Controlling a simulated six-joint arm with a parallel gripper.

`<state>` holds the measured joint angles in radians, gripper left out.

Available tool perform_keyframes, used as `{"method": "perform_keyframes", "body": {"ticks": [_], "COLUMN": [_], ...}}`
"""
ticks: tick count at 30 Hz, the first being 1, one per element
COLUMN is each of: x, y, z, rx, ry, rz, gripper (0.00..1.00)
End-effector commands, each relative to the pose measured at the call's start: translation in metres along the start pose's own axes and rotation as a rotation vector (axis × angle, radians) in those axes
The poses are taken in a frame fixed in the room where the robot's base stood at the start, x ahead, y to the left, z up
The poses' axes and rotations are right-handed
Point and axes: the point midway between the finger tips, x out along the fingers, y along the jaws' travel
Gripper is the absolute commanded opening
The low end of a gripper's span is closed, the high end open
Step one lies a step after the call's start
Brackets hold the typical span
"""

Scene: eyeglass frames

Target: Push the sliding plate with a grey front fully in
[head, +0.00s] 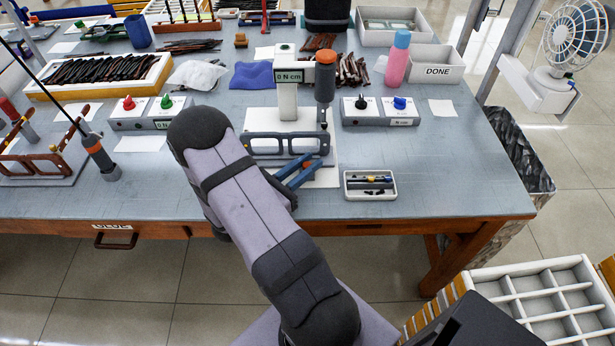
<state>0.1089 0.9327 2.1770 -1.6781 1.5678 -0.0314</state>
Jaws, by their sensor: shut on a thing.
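My purple-grey arm (235,195) crosses the middle of the bench and hides what lies behind it. My gripper does not show clearly; its jaws and anything between them are hidden behind the arm. Just right of the arm stands a test station with a white post (287,98) marked "N cm" on a white base (322,180). A slate blue-grey frame-shaped front (320,144) with openings stands before the post. Two blue bars (304,173) slant down from its right side toward my arm. I cannot tell which part is the sliding plate, or how far in it is.
An orange-topped dark tool (325,80) stands beside the post. A small white tray (370,195) with small parts sits at front right. Knob boxes (380,112) flank the station. A "DONE" bin (436,65) stands at back right.

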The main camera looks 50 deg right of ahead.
Motion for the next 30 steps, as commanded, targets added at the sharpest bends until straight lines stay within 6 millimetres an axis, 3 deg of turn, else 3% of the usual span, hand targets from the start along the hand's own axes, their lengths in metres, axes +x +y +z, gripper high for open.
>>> {"method": "perform_keyframes", "body": {"ticks": [3,12,13,15,25,30], "x": [0.01,0.01,0.01,0.01,0.009,-0.004], "y": [0.01,0.011,0.011,0.011,0.011,0.012], "z": [-0.001,0.0,0.0,0.0,0.0,-0.001], "rx": [0.003,0.0,0.0,0.0,0.0,0.0], "ry": [0.001,0.001,0.001,0.001,0.001,0.001], "rz": [0.001,0.003,0.003,0.003,0.003,0.006], "gripper": [0.0,0.0,0.27,0.39,0.39,0.39]}}
